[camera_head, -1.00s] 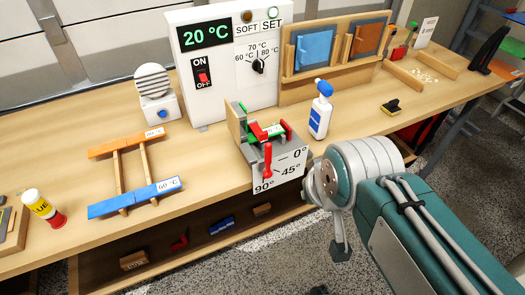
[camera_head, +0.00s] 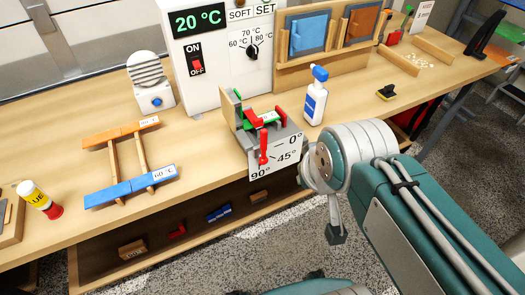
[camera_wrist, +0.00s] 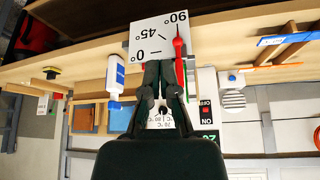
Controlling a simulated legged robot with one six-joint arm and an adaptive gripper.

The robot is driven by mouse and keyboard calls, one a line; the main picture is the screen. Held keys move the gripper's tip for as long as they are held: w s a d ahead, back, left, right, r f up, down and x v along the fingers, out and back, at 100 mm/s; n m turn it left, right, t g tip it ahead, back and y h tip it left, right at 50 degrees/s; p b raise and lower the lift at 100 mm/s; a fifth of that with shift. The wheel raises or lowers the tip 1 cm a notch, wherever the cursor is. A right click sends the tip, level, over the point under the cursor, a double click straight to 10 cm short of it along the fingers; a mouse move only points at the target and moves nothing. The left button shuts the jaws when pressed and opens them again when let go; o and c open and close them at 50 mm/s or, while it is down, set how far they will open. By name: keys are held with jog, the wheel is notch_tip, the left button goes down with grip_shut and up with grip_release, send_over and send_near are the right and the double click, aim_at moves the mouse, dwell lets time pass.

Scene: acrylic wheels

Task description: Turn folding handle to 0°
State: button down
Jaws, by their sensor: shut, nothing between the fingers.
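The folding handle (camera_head: 263,150) is a red lever on the front of the grey bending fixture (camera_head: 239,125). It points down by the 90° mark on the white angle plate (camera_head: 283,158), which also shows 45° and 0°. The wrist view is upside down; there the red handle (camera_wrist: 180,48) lies along the 90° side of the plate (camera_wrist: 150,35). My gripper (camera_wrist: 161,66) is shut and empty, its dark fingertips in front of the plate's lower part and left of the handle. I cannot tell whether they touch anything. In the head view I cannot make out the fingertips.
A white spray bottle (camera_head: 315,100) stands right of the fixture. A heater box (camera_head: 202,85) reading 20 °C stands behind it. An orange-and-blue rack (camera_head: 130,188) is on the left. The bench front edge and an open lower shelf lie below the fixture.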

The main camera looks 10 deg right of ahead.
jog(key=c, duration=0.7)
grip_release()
jog(key=shift+w, duration=0.1)
jog(key=shift+o, duration=0.5)
jog(key=shift+w+r, duration=0.25)
jog(key=n+g, duration=0.3)
jog(key=g, duration=0.3)
send_near(263, 144)
jog(key=shift+w+d+f, duration=0.1)
jog(key=shift+w+f, duration=0.05)
jog(key=shift+w, duration=0.25)
notch_tip(263, 144, down, 11)
jog(key=shift+r, duration=0.1)
grip_shut()
